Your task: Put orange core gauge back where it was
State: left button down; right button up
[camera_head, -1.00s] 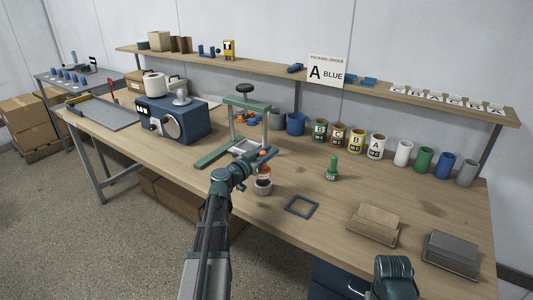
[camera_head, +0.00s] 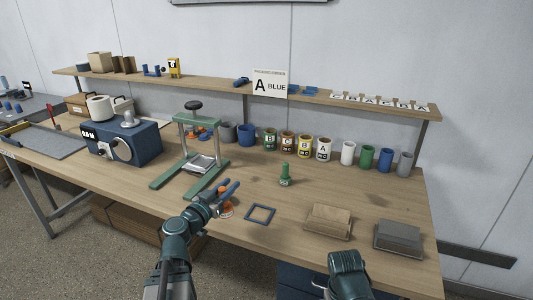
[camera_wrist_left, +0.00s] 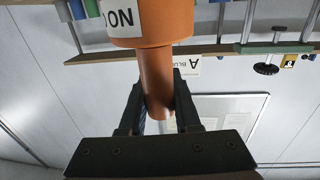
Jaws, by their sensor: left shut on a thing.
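The orange core gauge (camera_head: 226,211) is in my left gripper (camera_head: 226,190), near the front edge of the table. In the left wrist view, the closed fingers (camera_wrist_left: 158,100) grip the gauge's narrow orange handle. Its wider orange body (camera_wrist_left: 152,18) carries a white label with "NO" visible. I cannot tell whether the gauge touches the tabletop. A green core gauge (camera_head: 285,177) stands upright on the table, to the right of the left gripper. My right arm shows at the bottom right, but its gripper is not in view.
A square dark frame (camera_head: 260,214) lies just right of the orange gauge. A green press stand (camera_head: 197,150) is behind the left gripper. Several labelled cups and paint pots line the back. A wooden block (camera_head: 328,221) and a grey block (camera_head: 398,238) are at the right.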

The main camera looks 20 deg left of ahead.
notch_tip(320, 180, up, 7)
jog(key=p, duration=0.6)
